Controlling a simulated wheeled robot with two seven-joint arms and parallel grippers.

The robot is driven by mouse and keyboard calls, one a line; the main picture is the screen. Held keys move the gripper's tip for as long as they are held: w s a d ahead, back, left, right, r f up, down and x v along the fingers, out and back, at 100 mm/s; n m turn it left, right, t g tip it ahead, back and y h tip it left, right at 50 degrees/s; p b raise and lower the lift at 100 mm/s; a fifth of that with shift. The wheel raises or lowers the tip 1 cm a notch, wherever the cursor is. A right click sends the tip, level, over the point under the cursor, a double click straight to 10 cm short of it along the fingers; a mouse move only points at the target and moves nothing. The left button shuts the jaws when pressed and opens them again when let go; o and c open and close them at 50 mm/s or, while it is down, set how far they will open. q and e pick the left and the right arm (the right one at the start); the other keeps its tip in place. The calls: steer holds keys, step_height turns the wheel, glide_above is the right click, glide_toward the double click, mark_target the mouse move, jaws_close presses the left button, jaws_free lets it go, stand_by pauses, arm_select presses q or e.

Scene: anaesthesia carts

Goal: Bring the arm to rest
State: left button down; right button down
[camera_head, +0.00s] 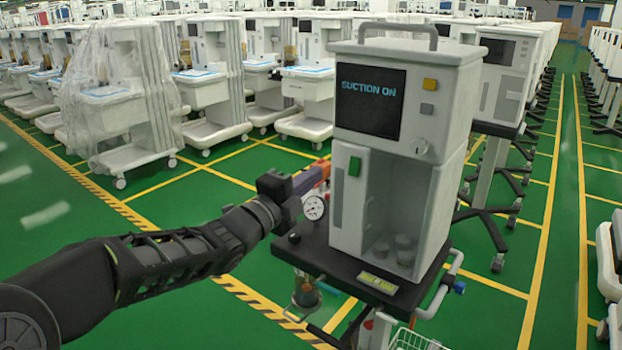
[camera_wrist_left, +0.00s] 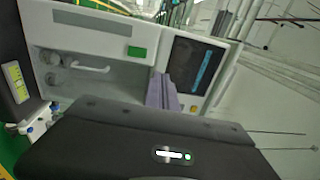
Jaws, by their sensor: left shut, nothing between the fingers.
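My left arm comes in from the left in the head view. Its gripper (camera_head: 318,174) is shut and empty, at the left side of the white suction unit (camera_head: 455,135). In the wrist view the purple fingers (camera_wrist_left: 162,92) are together, in front of the unit's face. I cannot tell whether they touch the unit. The unit's dark screen (camera_head: 369,103) reads "SUCTION ON". A green switch (camera_head: 354,166) sits below the screen and also shows in the wrist view (camera_wrist_left: 137,52). My right gripper is not in view.
The unit stands on a black cart shelf (camera_head: 345,268) with a side handle (camera_head: 440,290). A round gauge (camera_head: 314,207) is just below my gripper. Several white carts (camera_head: 120,95), one under clear plastic, line the back. Green floor (camera_head: 180,208) is open at the left.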

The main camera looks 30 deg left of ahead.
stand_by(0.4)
arm_select(q)
steer(key=s+d+f+n+g, duration=0.1)
steer(key=d+f+n+g, duration=0.4)
steer(key=f, duration=0.7)
steer(key=s+d+f+n+g, duration=0.1)
steer(key=d+f+n, duration=0.1)
steer(key=f+n, duration=0.7)
steer(key=s+d+f+n+g, duration=0.1)
steer(key=d+f+n+g, duration=0.25)
steer(key=f, duration=1.05)
steer(key=s+d+f+n+g, duration=0.1)
steer(key=s+d+f+g, duration=0.2)
steer(key=s+d+f, duration=0.2)
steer(key=s+d+f+n+g+h, duration=0.1)
steer(key=s+d+f+g, duration=0.2)
steer(key=s+f, duration=0.7)
steer(key=s+d+f+n+g, duration=0.2)
steer(key=s+d+f, duration=0.5)
steer(key=s, duration=0.5)
steer(key=shift+s+d+f+g+h, duration=0.35)
steer(key=shift+f+g, duration=0.1)
steer(key=shift+f, duration=0.25)
